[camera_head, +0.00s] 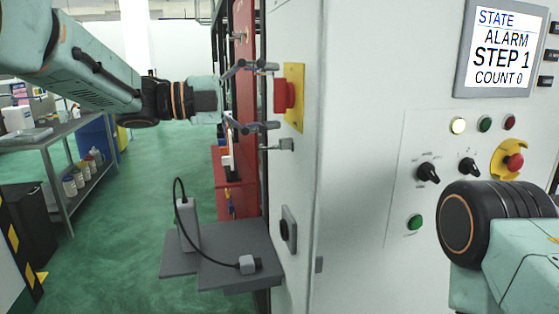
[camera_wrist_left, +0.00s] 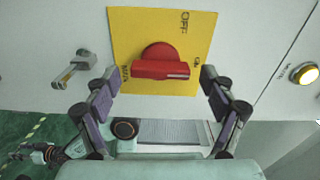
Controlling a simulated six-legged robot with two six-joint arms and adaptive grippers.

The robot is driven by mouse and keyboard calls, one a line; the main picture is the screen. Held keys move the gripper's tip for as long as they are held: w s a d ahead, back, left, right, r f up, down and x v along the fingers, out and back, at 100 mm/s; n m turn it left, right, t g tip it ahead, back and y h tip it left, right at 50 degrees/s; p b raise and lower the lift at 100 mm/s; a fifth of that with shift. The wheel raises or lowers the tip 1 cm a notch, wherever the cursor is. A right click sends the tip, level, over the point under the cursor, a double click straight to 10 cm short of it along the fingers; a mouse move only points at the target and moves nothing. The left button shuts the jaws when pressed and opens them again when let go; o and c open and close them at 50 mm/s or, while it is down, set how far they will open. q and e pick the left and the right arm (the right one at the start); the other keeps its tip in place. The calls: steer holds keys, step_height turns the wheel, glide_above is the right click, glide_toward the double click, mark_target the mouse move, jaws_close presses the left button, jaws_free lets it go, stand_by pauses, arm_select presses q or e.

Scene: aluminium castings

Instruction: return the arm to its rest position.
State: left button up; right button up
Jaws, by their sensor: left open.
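My left arm reaches in from the left in the camera_head view. Its gripper (camera_head: 268,97) is open, with its two fingers above and below the red rotary switch (camera_head: 284,96) on a yellow plate (camera_head: 299,90) on the cabinet side. In the left wrist view the open gripper (camera_wrist_left: 160,80) has one finger on each side of the red switch (camera_wrist_left: 160,66), with gaps to its handle. The handle lies crosswise on the yellow plate (camera_wrist_left: 130,30), which reads OFF and ON. My right arm shows at lower right in the camera_head view; its gripper is out of frame.
The pale cabinet (camera_head: 360,70) fills the right, with a screen (camera_head: 503,45) reading ALARM STEP 1, buttons and knobs. A small grey shelf (camera_head: 222,275) juts out below my left gripper, with a cabled device on it. A workbench (camera_head: 62,130) stands left. Green floor between is clear.

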arm_select(q)
steer(key=shift+s+a+r+n+p, duration=0.1)
steer(key=shift+a+r+n+p, duration=0.05)
steer(key=shift+n+p, duration=0.5)
steer(key=shift+a+r+n+p, duration=0.15)
steer(key=shift+n+p, duration=0.3)
steer(key=shift+p, duration=0.25)
steer(key=n+p, duration=0.1)
steer(key=p, duration=0.1)
steer(key=shift+d+f+n+p, duration=0.1)
steer(key=shift+d+n+p, duration=0.2)
steer(key=shift+n, duration=0.1)
steer(key=shift+a+n+p, duration=0.25)
steer(key=shift+n+p, duration=0.55)
steer(key=shift+p, duration=0.2)
steer(key=n+p, duration=0.2)
steer(key=shift+d+p, duration=0.15)
steer(key=shift+p, duration=0.2)
steer(key=n+p, duration=0.3)
steer(key=p, duration=0.1)
steer(key=shift+n, duration=0.4)
steer(key=b+v, duration=0.2)
steer(key=v, duration=0.5)
steer(key=shift+a, duration=0.4)
steer(key=shift+d, duration=0.15)
